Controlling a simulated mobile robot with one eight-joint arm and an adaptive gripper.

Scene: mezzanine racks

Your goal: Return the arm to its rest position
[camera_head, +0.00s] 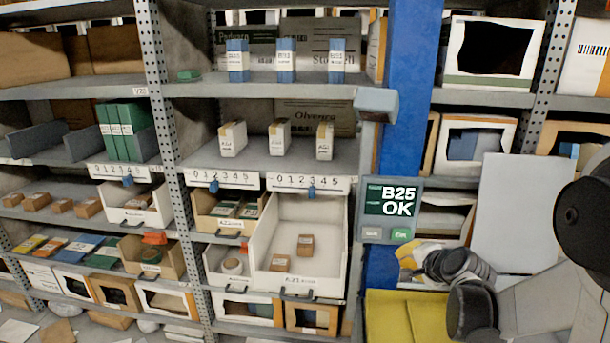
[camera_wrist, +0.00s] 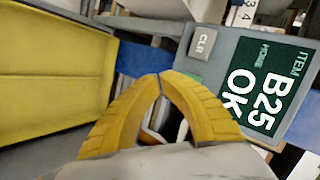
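My gripper shows in the wrist view (camera_wrist: 160,76) with its two yellow fingers curved together and their tips meeting; nothing is held between them. In the head view my gripper (camera_head: 408,255) is at the lower right, in front of the blue post and just below the display unit. The display unit (camera_head: 388,210) reads "B25 OK"; it fills the right side of the wrist view (camera_wrist: 262,85), tilted, with a "CLR" button. My arm comes in from the right edge of the head view.
A yellow bin (camera_head: 385,318) lies below my gripper and also shows at left in the wrist view (camera_wrist: 50,80). A white drawer (camera_head: 270,245) juts from the rack left of the display. Shelves hold small boxes (camera_head: 232,138), green binders (camera_head: 120,130) and several bins. A grey panel (camera_head: 515,205) stands behind my arm.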

